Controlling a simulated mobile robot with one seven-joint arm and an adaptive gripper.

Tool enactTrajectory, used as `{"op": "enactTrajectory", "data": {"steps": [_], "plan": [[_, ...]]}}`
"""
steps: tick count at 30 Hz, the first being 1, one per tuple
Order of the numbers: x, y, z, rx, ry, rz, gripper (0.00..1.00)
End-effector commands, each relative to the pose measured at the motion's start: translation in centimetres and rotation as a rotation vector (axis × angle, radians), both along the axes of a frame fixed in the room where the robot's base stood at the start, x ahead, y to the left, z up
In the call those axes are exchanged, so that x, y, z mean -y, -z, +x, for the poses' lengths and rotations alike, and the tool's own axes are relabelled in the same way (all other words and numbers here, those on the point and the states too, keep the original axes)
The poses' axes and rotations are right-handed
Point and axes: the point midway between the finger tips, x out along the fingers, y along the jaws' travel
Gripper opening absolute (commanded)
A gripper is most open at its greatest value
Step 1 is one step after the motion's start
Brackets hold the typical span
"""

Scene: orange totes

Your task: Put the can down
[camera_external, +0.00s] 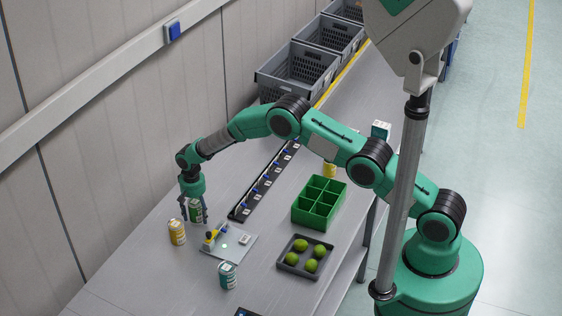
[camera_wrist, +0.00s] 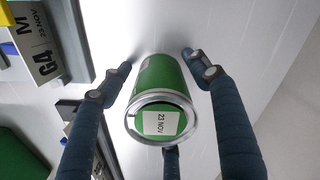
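A green can (camera_external: 195,211) stands upright at the left part of the grey table, with its bottom at or very near the surface. In the wrist view the can (camera_wrist: 160,80) shows its lid and a white "23 NOV" label facing the camera. My gripper (camera_external: 195,214) points down around the can. In the wrist view the blue fingers of my gripper (camera_wrist: 157,62) lie on both sides of the can, with narrow gaps visible, and another finger shows below it. The gripper looks open. Contact under the can is hidden.
A yellow can (camera_external: 177,232) stands just left, a teal can (camera_external: 228,277) nearer the front. A plate (camera_external: 214,254) with small parts lies close on the right. A black strip (camera_external: 238,213), green divided box (camera_external: 320,216) and dark tray with green fruit (camera_external: 288,265) stand farther right.

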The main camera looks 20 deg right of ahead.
Motion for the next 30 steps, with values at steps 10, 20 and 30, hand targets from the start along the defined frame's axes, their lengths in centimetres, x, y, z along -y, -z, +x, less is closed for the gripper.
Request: {"op": "enactTrajectory", "data": {"steps": [10, 20, 30], "plan": [[0.0, -0.1, 0.0, 0.000, 0.000, 0.000, 0.64], [0.0, -2.1, 0.0, 0.001, 0.000, 0.001, 0.64], [-0.1, -7.4, 0.1, 0.002, 0.000, 0.002, 0.64]]}}
